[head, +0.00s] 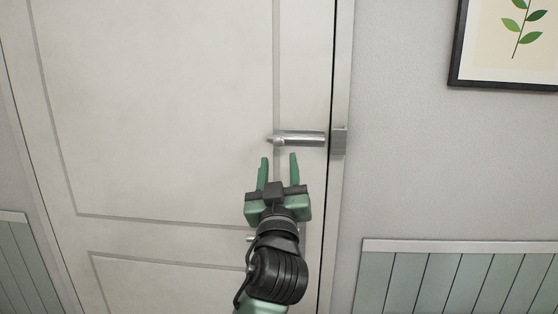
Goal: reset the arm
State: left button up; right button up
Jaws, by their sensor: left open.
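My left gripper (279,171) is open and empty, its two green fingers pointing up the picture toward the door. It appears just below a silver lever handle (302,138) on a white panelled door (160,110). The fingertips look apart from the handle; the exact depth between them is hard to tell. The door looks shut in its frame (340,60). My right gripper is not in view.
Grey-green wainscot panels (450,280) line the wall on the right, and similar panels (25,265) show at the lower left. A framed leaf picture (510,45) hangs at the upper right. No loose objects show near the gripper.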

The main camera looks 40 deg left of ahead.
pick_arm(q)
jog(key=shift+s+d+f, duration=0.25)
jog(key=shift+s+d, duration=0.1)
jog(key=shift+s, duration=0.2)
